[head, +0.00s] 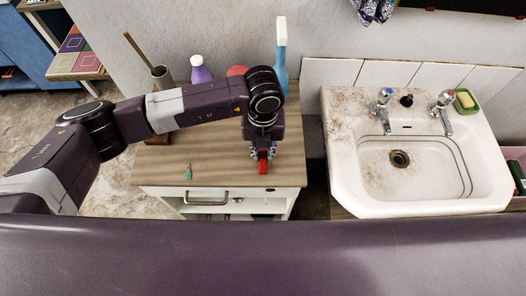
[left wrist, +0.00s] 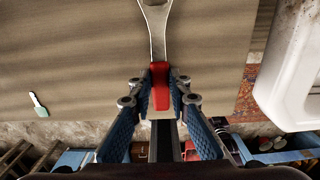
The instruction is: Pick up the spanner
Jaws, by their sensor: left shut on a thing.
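The spanner has a red handle (head: 263,165) and a grey metal shaft and head (left wrist: 156,28). My left gripper (head: 262,153) points down over the front part of the wooden cabinet top (head: 222,160) and is shut on the red handle. In the left wrist view the two fingertips (left wrist: 160,84) sit on either side of the handle, with the metal part reaching to the top edge, where its end is cut off. In the head view the gripper hides most of the spanner. I cannot tell whether it touches the cabinet top. My right gripper is not in view.
A small green brush-like thing (head: 188,172) lies near the cabinet's front edge. A white sink (head: 345,160) is to the right.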

